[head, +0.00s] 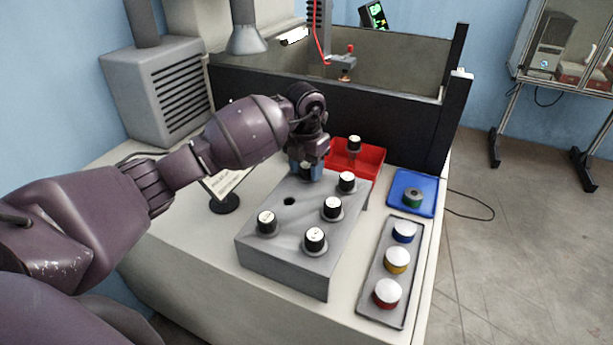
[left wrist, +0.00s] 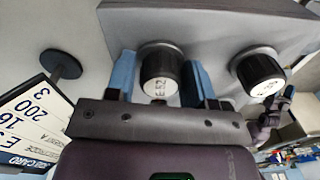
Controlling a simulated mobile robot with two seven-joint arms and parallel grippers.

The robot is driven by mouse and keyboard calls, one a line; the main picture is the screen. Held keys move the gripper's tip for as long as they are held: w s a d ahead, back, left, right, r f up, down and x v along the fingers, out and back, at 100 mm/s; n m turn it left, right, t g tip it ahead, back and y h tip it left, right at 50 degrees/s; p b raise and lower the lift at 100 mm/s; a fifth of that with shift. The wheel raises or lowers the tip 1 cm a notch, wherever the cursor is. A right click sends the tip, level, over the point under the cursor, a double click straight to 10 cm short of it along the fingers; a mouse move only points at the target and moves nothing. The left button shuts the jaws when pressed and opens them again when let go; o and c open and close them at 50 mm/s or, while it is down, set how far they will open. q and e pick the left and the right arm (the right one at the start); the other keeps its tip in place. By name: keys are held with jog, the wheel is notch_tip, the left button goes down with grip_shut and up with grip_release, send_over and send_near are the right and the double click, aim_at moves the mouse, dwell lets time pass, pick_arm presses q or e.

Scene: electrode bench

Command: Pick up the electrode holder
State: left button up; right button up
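Several electrode holders, black cylinders with white caps, stand in a grey block (head: 285,265). Holders show at its front left (head: 266,223), front (head: 315,241), right (head: 332,209) and back right (head: 347,182). My left gripper (head: 305,170) is low over the block's back corner and mostly hides the holder there. In the left wrist view my blue fingers (left wrist: 160,82) stand apart on either side of one electrode holder (left wrist: 160,70). Gaps seem to remain between holder and fingers. Its cap marking is hard to read. Another holder (left wrist: 260,72) is beside it. My right gripper is not in view.
One empty hole (head: 289,201) shows in the block. A red tray (head: 372,166) with a black holder (head: 354,146) is behind it. A blue tray (head: 402,181) and a grey tray of coloured buttons (head: 371,306) are right. A job card (left wrist: 30,120) stands close by.

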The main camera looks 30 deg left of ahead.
pick_arm(q)
jog(key=c, duration=0.5)
